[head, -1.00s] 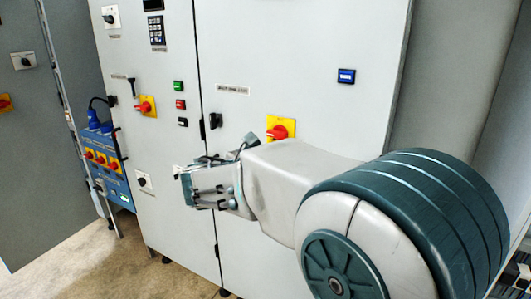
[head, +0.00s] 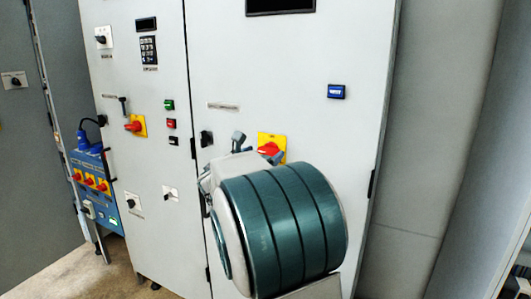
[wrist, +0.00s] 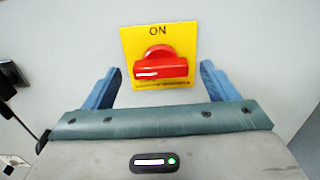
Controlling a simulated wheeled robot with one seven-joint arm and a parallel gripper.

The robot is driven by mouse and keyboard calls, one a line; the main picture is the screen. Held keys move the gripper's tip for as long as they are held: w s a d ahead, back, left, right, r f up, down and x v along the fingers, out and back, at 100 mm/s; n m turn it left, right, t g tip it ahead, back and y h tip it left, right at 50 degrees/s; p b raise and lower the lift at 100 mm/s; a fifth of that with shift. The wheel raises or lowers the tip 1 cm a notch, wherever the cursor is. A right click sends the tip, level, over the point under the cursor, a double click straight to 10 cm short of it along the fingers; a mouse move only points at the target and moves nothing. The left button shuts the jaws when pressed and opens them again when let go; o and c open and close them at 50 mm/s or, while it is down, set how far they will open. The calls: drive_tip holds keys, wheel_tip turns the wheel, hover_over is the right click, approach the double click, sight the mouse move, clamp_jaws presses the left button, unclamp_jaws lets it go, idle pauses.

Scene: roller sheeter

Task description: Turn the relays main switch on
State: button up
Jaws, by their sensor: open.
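A red rotary switch (wrist: 160,66) sits on a yellow plate (wrist: 183,38) marked ON at its top in the wrist view. Its handle bar lies horizontal. In the head view the yellow plate (head: 279,138) with its red knob (head: 267,148) is on the right cabinet door, partly hidden by my arm. My gripper (wrist: 160,68) is open, with one blue finger to the left of the knob and one to the right. The fingers look apart from the knob. My gripper also shows in the head view (head: 254,146), close to the plate.
A similar red switch on a yellow plate (head: 134,124) is on the left door, near green (head: 169,104) and red (head: 171,123) buttons. A black door handle (head: 206,139) is left of my gripper. A blue socket box (head: 92,184) stands at the far left.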

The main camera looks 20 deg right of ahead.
drive_tip(key=shift+x, duration=1.15)
drive_tip(key=c, duration=1)
